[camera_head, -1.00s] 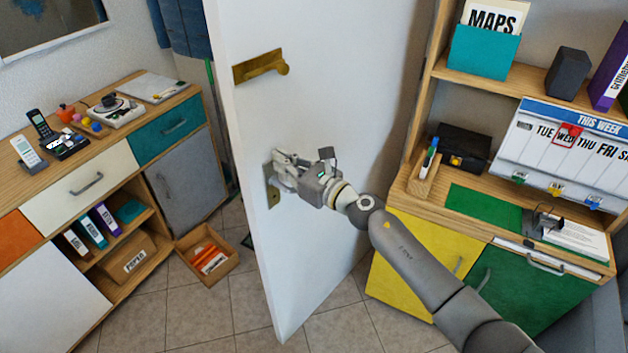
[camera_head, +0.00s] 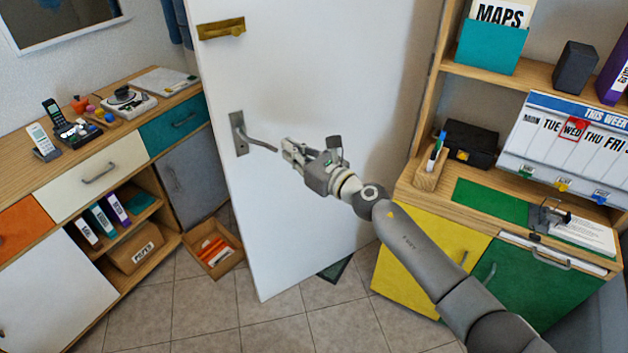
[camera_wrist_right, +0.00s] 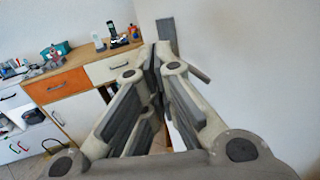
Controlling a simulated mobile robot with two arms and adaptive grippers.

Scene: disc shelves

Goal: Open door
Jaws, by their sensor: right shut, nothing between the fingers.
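The white door (camera_head: 330,90) stands at an angle in the middle of the head view, its free edge at the left. Its grey lever handle (camera_head: 262,144) sticks out to the right from a grey plate (camera_head: 238,132) near that edge. My right gripper (camera_head: 288,151) is just right of the lever's end, shut and empty. It looks off the handle, though any light touch cannot be told. In the right wrist view, the handle plate (camera_wrist_right: 167,36) rises just beyond the fingertips (camera_wrist_right: 154,58), and part of the lever is hidden by a finger. My left gripper is out of view.
A brass latch (camera_head: 221,28) sits higher on the door. A cabinet (camera_head: 98,172) and an open floor box (camera_head: 213,249) stand left of the door. A desk with shelves (camera_head: 490,200) stands at right. A dark green mat (camera_head: 336,270) lies at the door's bottom; tiles in front are clear.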

